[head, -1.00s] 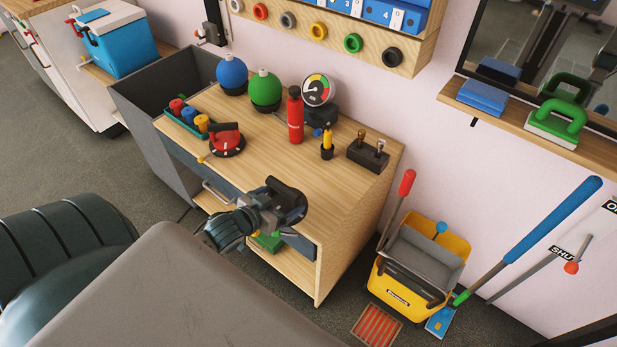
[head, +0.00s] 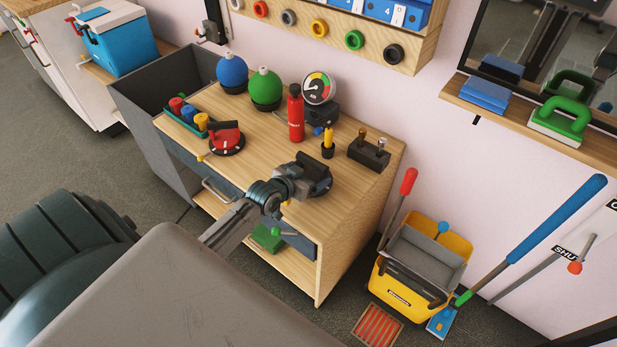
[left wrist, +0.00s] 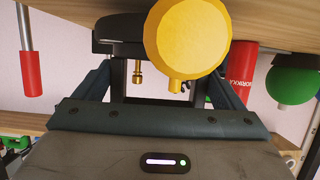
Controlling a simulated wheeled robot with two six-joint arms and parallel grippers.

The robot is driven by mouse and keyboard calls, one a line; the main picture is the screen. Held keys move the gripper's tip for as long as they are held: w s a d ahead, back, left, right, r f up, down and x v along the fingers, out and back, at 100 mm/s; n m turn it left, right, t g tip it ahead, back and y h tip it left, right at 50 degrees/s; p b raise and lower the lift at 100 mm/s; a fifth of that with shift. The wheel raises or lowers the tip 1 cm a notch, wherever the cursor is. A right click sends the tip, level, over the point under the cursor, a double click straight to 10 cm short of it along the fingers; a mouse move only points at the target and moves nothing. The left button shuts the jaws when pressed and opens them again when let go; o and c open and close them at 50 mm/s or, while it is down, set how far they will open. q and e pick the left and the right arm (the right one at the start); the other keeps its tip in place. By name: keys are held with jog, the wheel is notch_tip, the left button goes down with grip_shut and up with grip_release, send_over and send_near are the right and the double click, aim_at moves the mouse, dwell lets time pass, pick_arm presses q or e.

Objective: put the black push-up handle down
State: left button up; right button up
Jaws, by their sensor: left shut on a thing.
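My left gripper (head: 308,181) is over the front right part of the wooden bench top (head: 268,165). It is shut on the black push-up handle (head: 320,188), which is partly hidden by the gripper in the head view. In the left wrist view, the black handle (left wrist: 118,38) shows between the fingers, close to the wood at the top of the picture. I cannot tell whether it touches the bench. A yellow round thing (left wrist: 187,38) covers part of it there. My right gripper is not in view.
Behind the gripper stand a black block with metal pegs (head: 369,153), a yellow-handled tool (head: 328,143) and a red extinguisher (head: 296,115). A red-topped round device (head: 226,138) is to the left. A yellow mop bucket (head: 422,268) stands on the floor at right.

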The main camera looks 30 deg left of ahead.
pick_arm(q)
jog(key=shift+f, duration=0.75)
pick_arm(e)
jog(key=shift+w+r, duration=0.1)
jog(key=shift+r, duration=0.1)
pick_arm(q)
jog(key=o, duration=1.3)
jog(key=shift+f, duration=0.15)
jog(key=shift+o, duration=0.2)
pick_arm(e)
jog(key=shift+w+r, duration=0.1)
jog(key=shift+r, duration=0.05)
pick_arm(q)
jog(key=shift+s+r, duration=0.2)
jog(key=shift+s, duration=0.05)
jog(key=p+v, duration=0.2)
jog(key=v, duration=0.8)
jog(key=shift+s+r, duration=0.1)
jog(key=shift+s, duration=0.15)
jog(key=shift+s+r, duration=0.15)
jog(key=shift+s, duration=0.3)
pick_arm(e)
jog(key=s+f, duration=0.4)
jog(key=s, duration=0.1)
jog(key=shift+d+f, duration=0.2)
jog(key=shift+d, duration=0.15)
